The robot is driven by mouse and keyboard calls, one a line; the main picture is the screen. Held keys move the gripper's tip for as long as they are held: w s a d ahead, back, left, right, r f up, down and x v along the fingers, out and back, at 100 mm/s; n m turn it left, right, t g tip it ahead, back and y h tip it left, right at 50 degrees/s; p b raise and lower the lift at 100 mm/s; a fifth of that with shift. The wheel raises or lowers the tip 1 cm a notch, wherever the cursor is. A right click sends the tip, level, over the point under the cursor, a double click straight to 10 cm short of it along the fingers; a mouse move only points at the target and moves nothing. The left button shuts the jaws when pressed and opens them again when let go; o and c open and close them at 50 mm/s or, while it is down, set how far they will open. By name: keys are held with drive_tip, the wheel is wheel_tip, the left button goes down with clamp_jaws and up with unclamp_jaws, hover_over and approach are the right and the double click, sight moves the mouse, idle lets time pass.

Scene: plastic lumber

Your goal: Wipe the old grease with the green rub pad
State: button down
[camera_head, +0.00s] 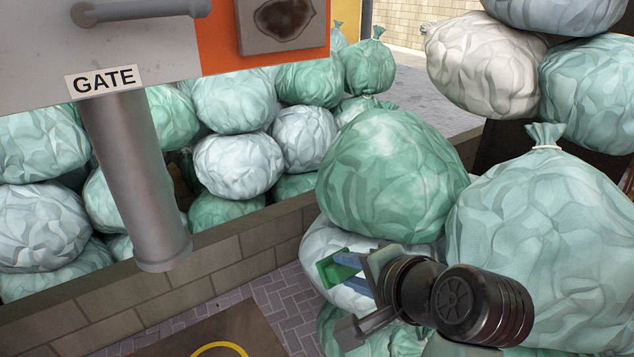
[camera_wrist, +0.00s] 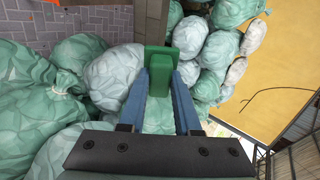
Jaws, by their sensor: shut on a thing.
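The green rub pad (camera_head: 336,269) is held out at the tip of my gripper (camera_head: 352,277), low and right of centre in the head view, in front of the bags. In the wrist view the green rub pad (camera_wrist: 160,62) stands between the two blue fingers of my gripper (camera_wrist: 161,85), which are shut on its handle block. A dark brown patch that looks like the old grease (camera_head: 284,18) lies on a brown-grey plate (camera_head: 250,42) on the orange panel at the top. The pad is apart from it, below and to the right. The pad's wiping face is largely hidden.
Pale and green bulging bags (camera_head: 390,175) are piled close around my arm and behind a low block wall (camera_head: 245,262). A grey pipe (camera_head: 135,175) hangs below the GATE sign (camera_head: 103,81). A brown board (camera_head: 185,338) with a yellow ring lies on the paving. Open space lies below the panel.

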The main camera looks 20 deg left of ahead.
wheel_tip(320, 180, up, 17)
drive_tip(key=a+m+t+y+p, duration=0.1)
drive_tip(key=a+t+y+p, duration=0.1)
drive_tip(key=a+t+p, duration=0.15)
wheel_tip(320, 180, up, 15)
drive_tip(key=t+y+p, duration=0.2)
drive_tip(key=y+p, duration=0.1)
drive_tip(key=p, duration=0.1)
hover_over(333, 266)
drive_tip(key=s+a, duration=0.2)
drive_tip(key=s, duration=0.1)
drive_tip(key=shift+s+a+b+x, duration=0.15)
drive_tip(key=shift+b+x, duration=0.1)
drive_tip(key=shift+x, duration=1.05)
drive_tip(key=shift+s+a+b+x, duration=0.1)
drive_tip(key=shift+b+x, duration=0.1)
drive_tip(key=shift+x, duration=1.15)
drive_tip(key=shift+x, duration=0.9)
drive_tip(key=shift+a, duration=0.15)
drive_tip(key=shift+w+d+r+p, duration=0.1)
drive_tip(key=shift+w+d+p, duration=0.65)
drive_tip(key=shift+w+d, duration=0.65)
drive_tip(key=shift+w+d+p, duration=0.3)
drive_tip(key=shift+w+d, duration=0.25)
drive_tip(key=shift+w, duration=0.35)
drive_tip(key=shift+w+d+p, duration=0.3)
drive_tip(key=shift+w+d, duration=0.25)
drive_tip(key=shift+w, duration=0.35)
